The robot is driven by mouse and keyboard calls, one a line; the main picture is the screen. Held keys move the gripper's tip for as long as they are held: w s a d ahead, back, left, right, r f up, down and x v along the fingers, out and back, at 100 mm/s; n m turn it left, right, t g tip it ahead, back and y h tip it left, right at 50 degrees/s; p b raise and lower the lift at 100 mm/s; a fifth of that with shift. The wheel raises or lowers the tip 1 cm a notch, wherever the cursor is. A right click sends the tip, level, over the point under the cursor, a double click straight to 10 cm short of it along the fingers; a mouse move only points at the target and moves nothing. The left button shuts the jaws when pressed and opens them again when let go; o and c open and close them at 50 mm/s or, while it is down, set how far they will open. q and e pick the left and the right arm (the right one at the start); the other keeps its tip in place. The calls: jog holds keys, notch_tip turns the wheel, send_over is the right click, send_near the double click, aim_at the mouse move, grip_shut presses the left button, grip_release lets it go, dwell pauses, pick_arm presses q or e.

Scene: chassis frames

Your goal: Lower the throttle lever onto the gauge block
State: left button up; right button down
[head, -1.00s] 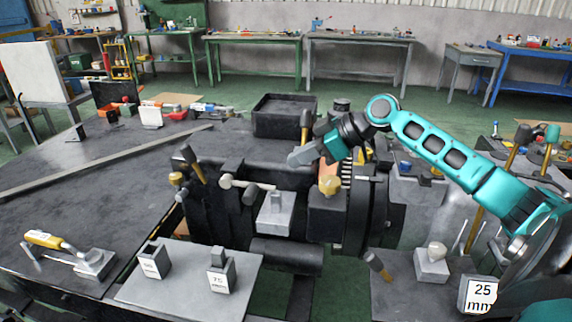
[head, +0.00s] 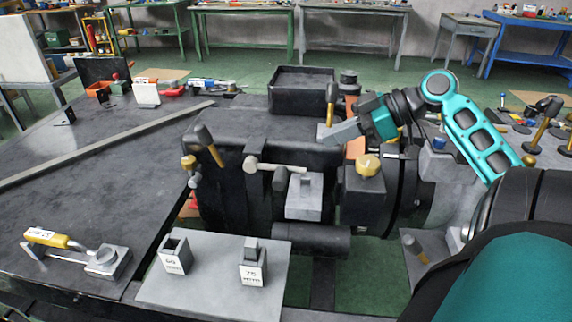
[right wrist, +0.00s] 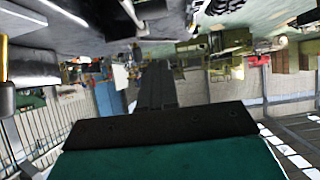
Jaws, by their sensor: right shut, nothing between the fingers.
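Two grey gauge blocks stand on a light grey plate (head: 210,297): one with a hard-to-read label (head: 174,258) and one marked 75 mm (head: 252,268). I cannot tell for certain which lever is the throttle lever. A yellow-handled lever (head: 52,239) lies low on the dark bench at left, beside a grey block (head: 106,261). Dark-knobbed levers stand on the black machine, one at left (head: 208,143) and one at the back (head: 331,97). My right gripper (head: 328,133) is shut and empty above the machine, close to the back lever. My left gripper is out of view.
The black machine (head: 235,120) fills the middle, with a grey block (head: 305,198) and a yellow knob (head: 367,164) on its front. A black tray (head: 300,90) sits behind. My right arm covers the lower right. The bench's middle is mostly clear.

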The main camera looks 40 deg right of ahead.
send_near(276, 175)
jog(key=w+a+r, duration=0.1)
jog(key=w+a, duration=0.2)
jog(key=f, duration=0.3)
jog(key=shift+w+f+b, duration=0.3)
jog(key=shift+w+b, duration=0.05)
jog(key=shift+b, duration=0.05)
